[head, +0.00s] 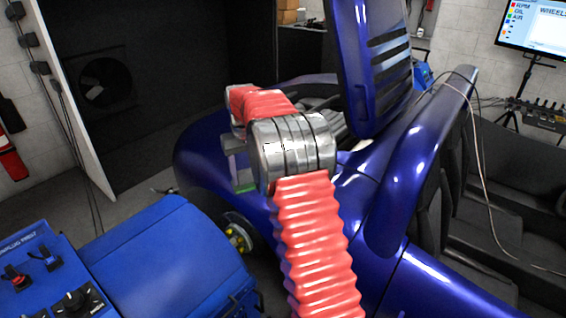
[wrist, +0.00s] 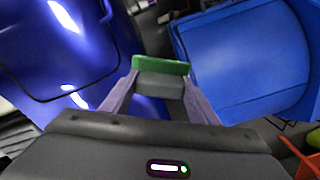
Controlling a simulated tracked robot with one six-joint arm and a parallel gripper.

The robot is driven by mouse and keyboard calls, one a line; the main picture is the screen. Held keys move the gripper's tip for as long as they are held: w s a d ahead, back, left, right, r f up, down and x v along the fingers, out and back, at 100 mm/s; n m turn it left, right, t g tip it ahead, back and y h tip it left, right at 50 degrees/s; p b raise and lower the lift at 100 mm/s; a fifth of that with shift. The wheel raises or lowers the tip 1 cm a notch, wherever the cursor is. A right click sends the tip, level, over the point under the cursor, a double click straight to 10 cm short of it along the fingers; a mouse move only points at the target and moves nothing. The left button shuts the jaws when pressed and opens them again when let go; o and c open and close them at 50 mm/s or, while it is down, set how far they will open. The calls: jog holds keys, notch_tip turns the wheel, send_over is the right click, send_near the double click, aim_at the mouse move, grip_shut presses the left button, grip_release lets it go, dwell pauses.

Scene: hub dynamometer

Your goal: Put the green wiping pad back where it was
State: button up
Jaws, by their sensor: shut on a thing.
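The green wiping pad (wrist: 160,66) is a flat green slab with a grey block-like part (wrist: 160,86) on its near side. It sits between the fingertips of my gripper (wrist: 158,84) in the wrist view, and my gripper is shut on it. The pad is held clear of the blue car body at left and the blue machine housing at right. In the head view my arm hides most of the gripper; a bit of green (head: 246,187) shows left of the arm's metal joint, above the car's side.
The dark blue car (head: 215,150) with its raised lid (head: 375,65) fills the middle. A blue machine housing (head: 165,260) stands at lower left, with a control panel (head: 40,275). A bare wheel hub (head: 238,236) lies between them. A screen (head: 535,25) is at upper right.

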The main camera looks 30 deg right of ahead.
jog(key=s+a+n, duration=0.1)
jog(key=s+a, duration=0.1)
jog(key=a, duration=0.6)
jog(key=s+a, duration=0.3)
jog(key=a, duration=0.5)
jog(key=shift+s+a+f+n, duration=0.15)
jog(key=shift+f+n, duration=0.25)
